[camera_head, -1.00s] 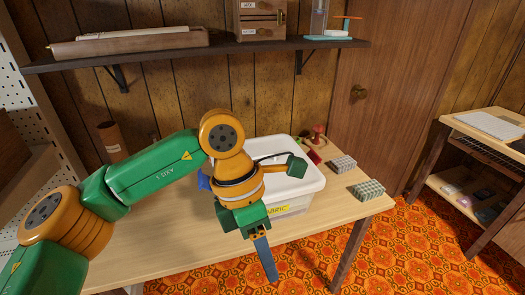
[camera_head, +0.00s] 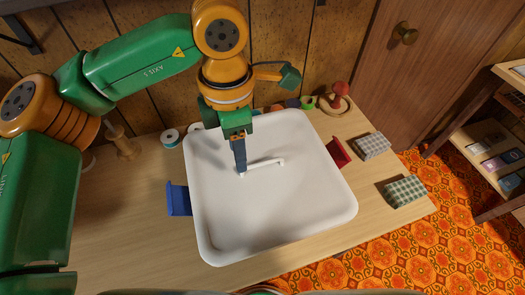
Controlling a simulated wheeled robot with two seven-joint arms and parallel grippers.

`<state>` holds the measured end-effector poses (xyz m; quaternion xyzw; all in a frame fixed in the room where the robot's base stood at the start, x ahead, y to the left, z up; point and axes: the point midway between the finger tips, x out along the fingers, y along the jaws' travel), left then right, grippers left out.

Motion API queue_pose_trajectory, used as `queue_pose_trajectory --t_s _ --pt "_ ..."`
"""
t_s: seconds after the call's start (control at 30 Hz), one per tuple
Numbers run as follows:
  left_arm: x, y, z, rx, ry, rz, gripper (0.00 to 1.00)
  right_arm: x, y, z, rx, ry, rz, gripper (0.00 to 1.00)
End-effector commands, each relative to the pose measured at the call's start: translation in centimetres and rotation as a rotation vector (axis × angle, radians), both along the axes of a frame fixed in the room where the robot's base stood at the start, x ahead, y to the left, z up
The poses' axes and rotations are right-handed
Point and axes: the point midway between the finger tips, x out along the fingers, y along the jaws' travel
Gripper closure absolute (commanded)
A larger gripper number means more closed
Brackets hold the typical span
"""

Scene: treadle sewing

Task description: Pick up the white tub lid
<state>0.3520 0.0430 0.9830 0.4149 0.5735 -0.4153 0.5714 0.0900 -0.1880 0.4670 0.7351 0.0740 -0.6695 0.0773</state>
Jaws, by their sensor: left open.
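The white tub lid (camera_head: 285,205) is a broad, pale, rounded-corner cover on the table, filling the middle of the view. A slim white bar handle (camera_head: 266,162) stands near its centre. The tub under it is mostly hidden; a blue side handle (camera_head: 178,199) shows at left and a red one (camera_head: 338,152) at right. My left gripper (camera_head: 241,170) points down over the lid, with its dark fingers at the left end of the bar handle. It is open and holds nothing visible; the fingers overlap in this view, and contact cannot be told. My right gripper is not in view.
The wooden table (camera_head: 115,225) is clear at left. Thread spools (camera_head: 170,137) stand behind the tub's left side. Two checked fabric blocks (camera_head: 405,191) lie at right, near a red-topped item (camera_head: 341,95). A shelf unit stands at far right.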

Motion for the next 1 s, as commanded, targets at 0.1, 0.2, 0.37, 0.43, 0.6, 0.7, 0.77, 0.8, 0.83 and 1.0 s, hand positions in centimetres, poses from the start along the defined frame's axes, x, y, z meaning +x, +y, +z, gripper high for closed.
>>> queue_pose_trajectory --t_s 0.1,0.2,0.37,0.43,0.6,0.7,0.77,0.8,0.83,1.0 --pt "0.1 0.1 -1.8 0.0 0.006 -0.001 0.54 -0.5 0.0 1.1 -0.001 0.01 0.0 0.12" --pt "0.2 0.0 -3.9 0.0 0.005 -0.001 0.54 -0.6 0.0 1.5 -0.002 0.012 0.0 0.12" --pt "0.2 0.0 -5.3 -0.001 0.002 -0.002 0.54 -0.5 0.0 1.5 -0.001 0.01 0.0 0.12" --pt "0.2 0.0 -5.4 -0.002 0.002 -0.002 0.54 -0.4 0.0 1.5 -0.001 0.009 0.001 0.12" --pt "0.2 0.0 -5.4 -0.002 0.002 -0.001 0.78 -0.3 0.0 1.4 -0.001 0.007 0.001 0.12" --pt "0.2 0.0 -5.3 -0.002 0.002 -0.001 1.0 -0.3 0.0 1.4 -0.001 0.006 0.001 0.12" --pt "0.2 0.0 -5.3 -0.002 0.002 -0.001 1.0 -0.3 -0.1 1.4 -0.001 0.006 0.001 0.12" --pt "0.2 0.0 -5.3 -0.002 0.002 -0.001 1.0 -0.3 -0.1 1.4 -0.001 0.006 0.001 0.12" --pt "0.2 0.0 -5.3 -0.002 0.002 -0.001 1.0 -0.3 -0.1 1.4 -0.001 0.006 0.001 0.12" --pt "0.2 0.0 -5.3 -0.002 0.002 -0.001 1.0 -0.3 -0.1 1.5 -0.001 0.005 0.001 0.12"
